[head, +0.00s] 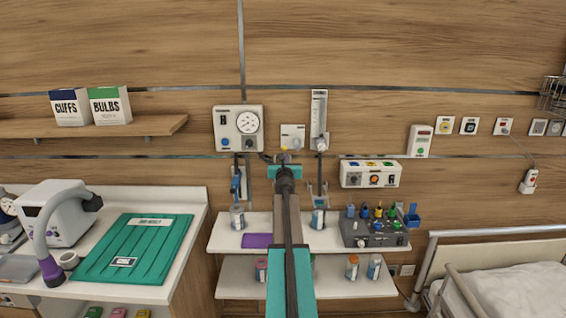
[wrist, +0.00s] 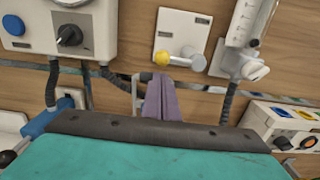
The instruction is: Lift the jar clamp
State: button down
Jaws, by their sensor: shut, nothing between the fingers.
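My gripper (head: 285,158) is shut and empty, in front of the wall rail below the small white panel. In the wrist view its two purple-grey fingers (wrist: 164,84) are together, just under that panel's knobs. A blue clamp-like piece (head: 236,183) hangs on the wall to the left of my gripper, above a jar (head: 237,217) on the shelf. I cannot tell for sure that it is the jar clamp. A blue part at the lower left of the wrist view (wrist: 45,121) may be the same piece. My gripper is apart from it. My arm hides the middle of the shelf.
The gauge panel (head: 238,129) is left of my gripper and the flow tube (head: 319,115) right of it. Dark hoses hang below the panels. A control box (head: 370,174) is further right. The upper white shelf (head: 222,241) holds a purple pad (head: 257,240) and a grey rack (head: 375,236).

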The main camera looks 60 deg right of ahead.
jog(key=shift+w+a, duration=0.1)
jog(key=shift+w, duration=0.3)
jog(key=shift+s, duration=0.1)
jog(key=v, duration=1.3)
jog(key=shift+s+a, duration=0.15)
jog(key=shift+a, duration=0.2)
dwell(0.5)
jog(key=shift+r, duration=0.1)
dwell(0.4)
